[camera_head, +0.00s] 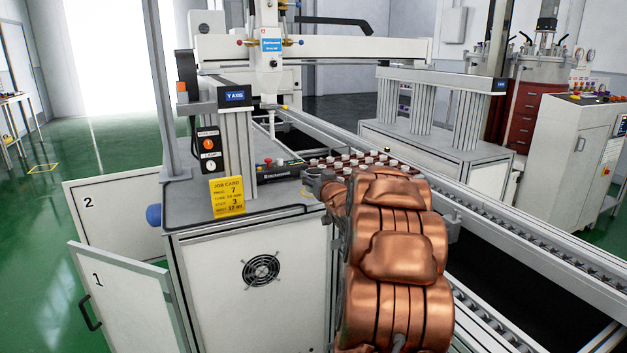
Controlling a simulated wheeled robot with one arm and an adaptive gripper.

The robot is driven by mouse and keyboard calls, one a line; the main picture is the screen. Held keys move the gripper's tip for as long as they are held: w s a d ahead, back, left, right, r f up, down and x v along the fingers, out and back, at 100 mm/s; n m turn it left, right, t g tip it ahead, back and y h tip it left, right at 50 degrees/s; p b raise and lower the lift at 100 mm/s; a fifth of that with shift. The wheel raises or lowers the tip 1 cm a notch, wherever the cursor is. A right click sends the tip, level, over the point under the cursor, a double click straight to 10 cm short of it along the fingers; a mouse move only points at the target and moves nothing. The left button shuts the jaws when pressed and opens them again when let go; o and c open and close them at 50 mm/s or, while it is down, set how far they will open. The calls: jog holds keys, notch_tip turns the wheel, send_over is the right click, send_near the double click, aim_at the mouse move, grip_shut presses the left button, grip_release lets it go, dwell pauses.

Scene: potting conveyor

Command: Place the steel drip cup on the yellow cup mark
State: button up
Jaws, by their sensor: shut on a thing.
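My copper arm reaches forward over the machine bench, and its end is at the bench's right part. My gripper (328,186) is small in view and partly hidden behind my own arm. It is shut on a small grey metallic round thing, which looks like the steel drip cup (313,179), at the bench top beside the tray of bottles. I cannot tell whether the cup touches the bench.
A tray of white-capped parts (357,160) lies just behind my gripper. A yellow job card (227,196) stands at the bench's front left, near a grey post and lamp switch box (209,151). Cabinet door 1 (122,300) hangs open. A conveyor rail (520,245) runs along the right.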

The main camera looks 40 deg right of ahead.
jog(key=w+d, duration=0.1)
jog(key=w, duration=0.1)
jog(key=w+d, duration=0.4)
jog(key=shift+f, duration=2.05)
jog(key=shift+f, duration=0.1)
jog(key=o, duration=1.2)
jog(key=shift+c, duration=0.2)
